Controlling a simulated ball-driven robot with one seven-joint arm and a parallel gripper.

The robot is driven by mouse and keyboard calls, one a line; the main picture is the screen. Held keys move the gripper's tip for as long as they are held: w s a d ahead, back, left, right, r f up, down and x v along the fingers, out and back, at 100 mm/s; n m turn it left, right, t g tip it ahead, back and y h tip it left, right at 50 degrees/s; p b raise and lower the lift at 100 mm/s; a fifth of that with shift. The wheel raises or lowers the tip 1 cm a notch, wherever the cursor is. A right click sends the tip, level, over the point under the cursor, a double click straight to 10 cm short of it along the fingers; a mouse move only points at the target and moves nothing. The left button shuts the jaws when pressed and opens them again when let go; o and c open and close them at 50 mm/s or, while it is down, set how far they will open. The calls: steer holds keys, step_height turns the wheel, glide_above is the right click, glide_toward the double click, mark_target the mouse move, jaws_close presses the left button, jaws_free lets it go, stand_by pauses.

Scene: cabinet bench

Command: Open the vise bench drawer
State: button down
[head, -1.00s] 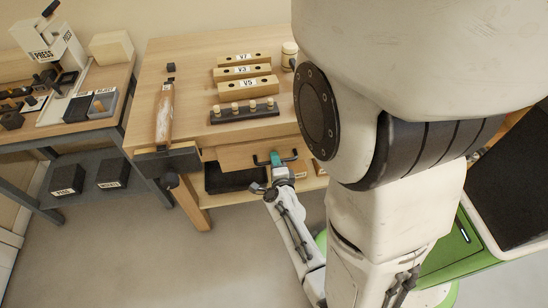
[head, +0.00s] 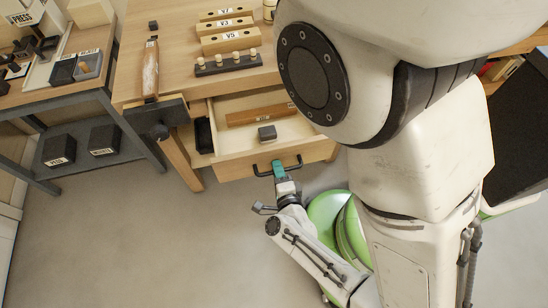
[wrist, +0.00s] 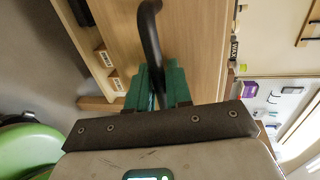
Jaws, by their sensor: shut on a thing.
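The vise bench (head: 180,55) is a light wooden bench with a dark vise (head: 158,115) at its front left corner. Its drawer (head: 230,170) is pulled well out from under the top. Inside lie a wooden bar (head: 255,115) with a label and a small grey block (head: 267,133). My gripper (head: 280,171), with teal fingers, is shut on the black drawer handle (head: 292,166). The wrist view shows the handle (wrist: 150,35) passing between the teal fingers (wrist: 155,88).
Blocks marked V3 (head: 224,27) and V5 (head: 231,40) and a dark peg rack (head: 228,64) stand on the bench. A second bench (head: 75,100) with a press is at the left. The floor (head: 130,240) in front is clear.

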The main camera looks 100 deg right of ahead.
steer(key=shift+v, duration=0.8)
steer(key=shift+f, duration=0.2)
steer(key=c, duration=1.2)
jaws_free()
steer(key=shift+d, duration=0.1)
steer(key=b+v, duration=0.1)
steer(key=v, duration=1)
steer(key=shift+b, duration=0.35)
